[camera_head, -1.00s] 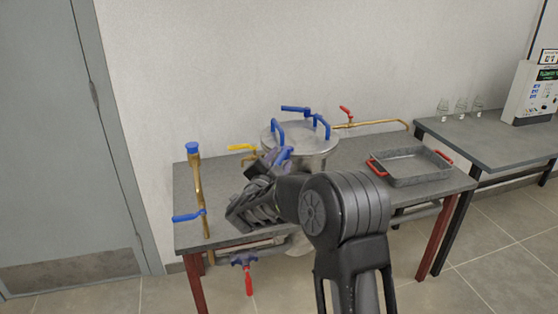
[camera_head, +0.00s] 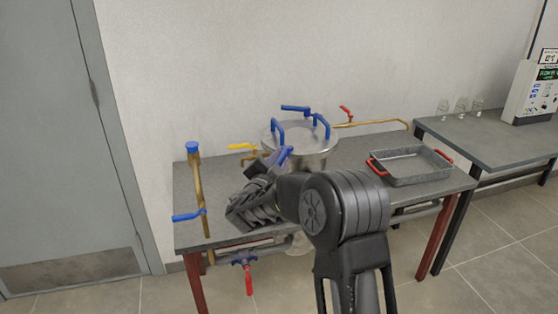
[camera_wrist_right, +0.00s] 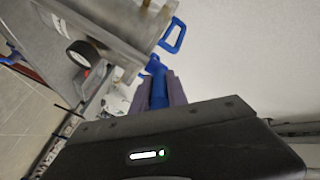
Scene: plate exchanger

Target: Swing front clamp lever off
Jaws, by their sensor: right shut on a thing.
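A steel vessel (camera_head: 318,155) with a round lid (camera_head: 300,135) stands on the grey table. Blue levers stand around its lid, one at the left (camera_head: 278,131) and one at the right (camera_head: 321,124). The front blue clamp lever (camera_head: 285,153) is partly hidden by my right gripper (camera_head: 275,160). In the right wrist view, this lever (camera_wrist_right: 158,88) sits between the two purple-grey fingers, which are shut on it, near the vessel's rim. Another blue lever (camera_wrist_right: 173,36) shows beyond it. My left gripper is not in view.
The table (camera_head: 355,205) also bears a brass pipe (camera_head: 197,180) with blue handles, a yellow handle (camera_head: 243,147) and a grey tray (camera_head: 412,178) with red handles. A gauge (camera_wrist_right: 83,54) shows in the wrist view.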

